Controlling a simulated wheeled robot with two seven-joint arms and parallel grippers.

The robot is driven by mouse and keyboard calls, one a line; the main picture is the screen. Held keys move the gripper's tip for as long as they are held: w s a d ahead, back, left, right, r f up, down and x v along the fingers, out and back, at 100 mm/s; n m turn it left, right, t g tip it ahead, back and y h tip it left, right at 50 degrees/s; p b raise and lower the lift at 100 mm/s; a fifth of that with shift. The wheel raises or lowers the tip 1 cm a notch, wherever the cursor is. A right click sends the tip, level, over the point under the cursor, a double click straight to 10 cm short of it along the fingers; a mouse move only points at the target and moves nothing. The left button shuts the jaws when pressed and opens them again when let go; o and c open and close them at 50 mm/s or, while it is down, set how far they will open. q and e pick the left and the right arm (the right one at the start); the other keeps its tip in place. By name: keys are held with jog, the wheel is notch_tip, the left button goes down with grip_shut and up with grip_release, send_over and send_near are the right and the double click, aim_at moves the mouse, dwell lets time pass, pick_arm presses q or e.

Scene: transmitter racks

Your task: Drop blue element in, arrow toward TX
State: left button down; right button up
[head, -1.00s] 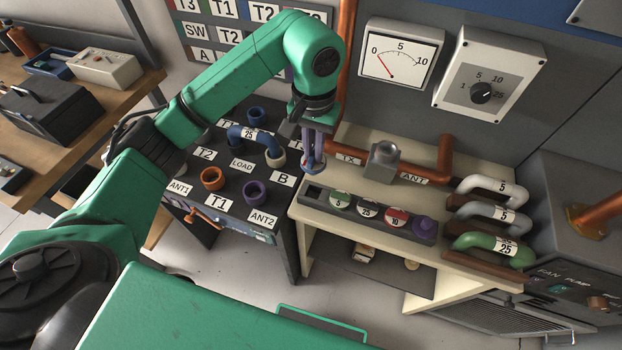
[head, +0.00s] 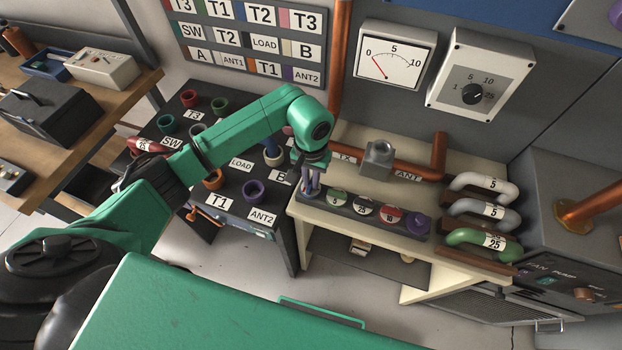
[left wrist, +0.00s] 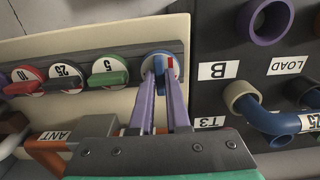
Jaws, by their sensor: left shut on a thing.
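My left gripper (head: 311,190) points down at the left end of the element tray (head: 347,209). It is shut on the blue element, a pale round disc with a blue grip and a red mark (left wrist: 158,66), seen between the purple fingers in the left wrist view. The disc covers the tray's end place; I cannot tell whether it rests in it or hangs just above. The grey block socket (head: 379,158) sits on the copper line, between the TX label (head: 343,156) and the ANT label (head: 408,176). My right gripper is not in view.
The tray also holds green (head: 338,198), black (head: 364,208) and red (head: 390,217) discs and a purple piece (head: 418,224). Pipe bends (head: 485,212) stand at the right. A dark patch panel (head: 232,190) with ring sockets lies left. Gauge (head: 394,60) is behind.

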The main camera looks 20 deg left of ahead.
pick_arm(q)
jog(key=shift+f, duration=0.25)
jog(key=c, duration=0.9)
grip_release()
jog(key=shift+r, duration=0.25)
jog(key=shift+r+p, duration=0.45)
jog(key=shift+p, duration=0.2)
notch_tip(320, 180, up, 2)
jog(key=shift+w+r+b, duration=0.1)
jog(key=shift+r+b, duration=0.05)
jog(key=shift+b, duration=0.95)
notch_tip(320, 180, up, 9)
jog(key=b, duration=0.2)
jog(key=shift+r+b, duration=0.2)
jog(key=shift+b, duration=0.2)
